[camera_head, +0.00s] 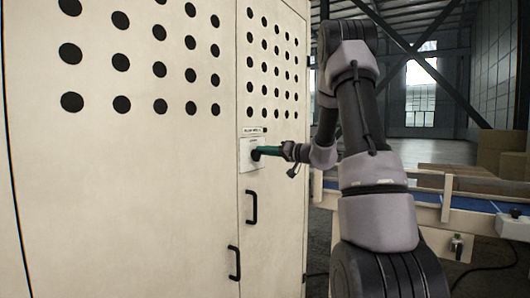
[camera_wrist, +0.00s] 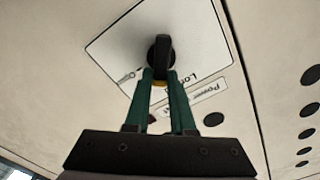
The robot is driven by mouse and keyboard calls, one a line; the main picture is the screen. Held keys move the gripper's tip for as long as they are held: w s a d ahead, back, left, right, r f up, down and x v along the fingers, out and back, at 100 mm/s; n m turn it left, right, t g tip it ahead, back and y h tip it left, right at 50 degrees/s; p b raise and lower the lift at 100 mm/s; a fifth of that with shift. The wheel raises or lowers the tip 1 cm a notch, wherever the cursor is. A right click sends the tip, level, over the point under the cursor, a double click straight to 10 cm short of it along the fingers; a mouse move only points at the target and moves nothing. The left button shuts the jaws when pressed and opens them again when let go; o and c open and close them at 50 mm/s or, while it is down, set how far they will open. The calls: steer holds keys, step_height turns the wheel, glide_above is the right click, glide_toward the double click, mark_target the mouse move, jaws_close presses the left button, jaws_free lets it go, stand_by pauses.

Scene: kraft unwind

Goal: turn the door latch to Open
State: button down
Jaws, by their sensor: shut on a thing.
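The door latch is a black knob (camera_wrist: 161,52) on a white label plate (camera_wrist: 110,45), seen upside down in the wrist view. The plate (camera_head: 246,161) also shows on the cream cabinet's narrow door in the head view. My gripper (camera_wrist: 161,76) has green fingers that reach up to the knob and are shut on it. In the head view my gripper (camera_head: 268,151) meets the plate from the right. "Lo..." lettering shows beside the knob; the rest of the plate's text is partly hidden by the fingers, so I cannot read the latch's setting.
Two black door handles (camera_head: 252,207) (camera_head: 234,263) stick out below the plate. A "Power" label (camera_wrist: 209,98) sits near the plate. A conveyor with a blue belt (camera_head: 470,202) and cardboard boxes (camera_head: 495,150) stand at the right. A cable lies on the floor there.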

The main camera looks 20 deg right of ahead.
steer(key=m, duration=0.3)
steer(key=shift+w+d+f+m, duration=0.1)
steer(key=shift+d+f+m, duration=0.1)
steer(key=shift+f+m, duration=0.1)
steer(key=shift+w+d+f+m, duration=0.1)
steer(key=shift+f+m, duration=0.05)
steer(key=shift+m, duration=1)
steer(key=shift+f+m, duration=0.15)
steer(key=shift+m, duration=1)
steer(key=m, duration=0.3)
steer(key=shift+f, duration=0.25)
steer(key=shift+c, duration=1)
jaws_free()
